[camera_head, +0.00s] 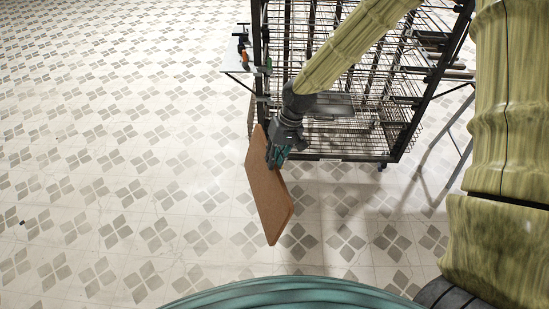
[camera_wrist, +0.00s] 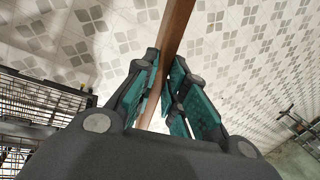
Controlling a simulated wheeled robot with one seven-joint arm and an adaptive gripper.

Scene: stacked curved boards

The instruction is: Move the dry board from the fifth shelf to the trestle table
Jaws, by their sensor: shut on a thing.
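A flat brown board (camera_head: 268,190) hangs tilted in the air at the end of my arm in the head view, clear of the rack. My gripper (camera_head: 279,156) is shut on the board near its upper right edge. In the wrist view the board (camera_wrist: 174,32) shows as a narrow brown strip between the teal finger pads of my gripper (camera_wrist: 172,92). Whether the board is dry cannot be told. No trestle table can be made out for sure.
A dark wire-shelf rack (camera_head: 400,130) on castors stands behind and right of the board. A small side shelf (camera_head: 238,60) with tools juts from its left. Rack shelves also show at left in the wrist view (camera_wrist: 40,105). The tiled floor (camera_head: 110,160) at left is clear.

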